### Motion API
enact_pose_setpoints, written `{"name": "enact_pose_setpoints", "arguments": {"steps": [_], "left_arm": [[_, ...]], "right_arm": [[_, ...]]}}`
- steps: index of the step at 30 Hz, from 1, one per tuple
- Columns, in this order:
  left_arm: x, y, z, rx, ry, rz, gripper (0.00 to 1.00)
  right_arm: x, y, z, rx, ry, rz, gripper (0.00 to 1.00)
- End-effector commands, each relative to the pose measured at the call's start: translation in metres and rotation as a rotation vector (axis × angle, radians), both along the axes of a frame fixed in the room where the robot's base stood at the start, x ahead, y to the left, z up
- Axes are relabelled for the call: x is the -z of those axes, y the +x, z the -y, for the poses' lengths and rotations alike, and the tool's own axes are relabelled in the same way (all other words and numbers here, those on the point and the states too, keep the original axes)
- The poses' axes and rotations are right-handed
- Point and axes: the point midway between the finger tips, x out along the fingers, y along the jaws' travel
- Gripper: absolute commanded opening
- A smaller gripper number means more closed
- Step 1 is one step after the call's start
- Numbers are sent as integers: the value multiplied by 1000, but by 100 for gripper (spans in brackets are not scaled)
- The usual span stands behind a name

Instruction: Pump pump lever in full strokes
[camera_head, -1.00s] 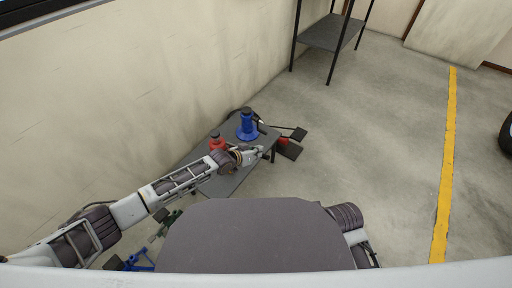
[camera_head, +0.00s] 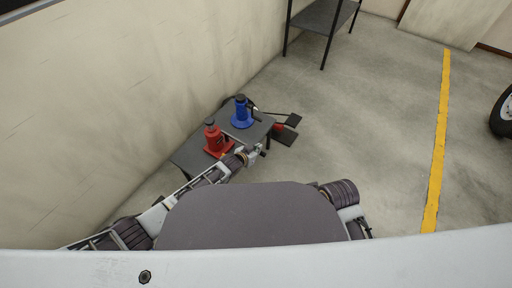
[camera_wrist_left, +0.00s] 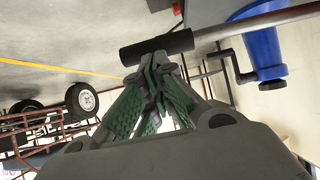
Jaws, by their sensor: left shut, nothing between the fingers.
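The pump lever shows in the left wrist view as a grey bar with a black end grip (camera_wrist_left: 157,47). My left gripper (camera_wrist_left: 160,68) is shut and empty, its fingertips right at the grip; I cannot tell whether they touch it. In the head view my left gripper (camera_head: 258,152) is at the right front edge of the table, beside the red jack (camera_head: 213,138). A blue jack (camera_head: 241,117) stands upright behind the red one. It also shows in the left wrist view (camera_wrist_left: 264,48), beside the bar. My right gripper is not in view.
The jacks stand on a small dark table (camera_head: 184,160) near the wall. Dark flat pieces (camera_head: 284,136) lie beyond its right side. A shelf (camera_head: 318,18) stands at the back. The floor towards the yellow line (camera_head: 438,150) is clear.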

Motion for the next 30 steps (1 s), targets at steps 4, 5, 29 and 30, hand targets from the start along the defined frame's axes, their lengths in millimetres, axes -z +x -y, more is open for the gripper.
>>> {"name": "enact_pose_setpoints", "arguments": {"steps": [4, 5, 29, 30], "left_arm": [[9, -1, 1, 0, -1, -1, 0], [11, -1, 2, 0, -1, -1, 0], [20, -5, 4, 3, -1, -8, 0], [20, -5, 4, 3, 0, -9, 0]], "right_arm": [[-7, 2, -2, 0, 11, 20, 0], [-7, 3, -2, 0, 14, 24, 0], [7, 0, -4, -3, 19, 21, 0], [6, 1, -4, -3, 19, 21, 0]]}}
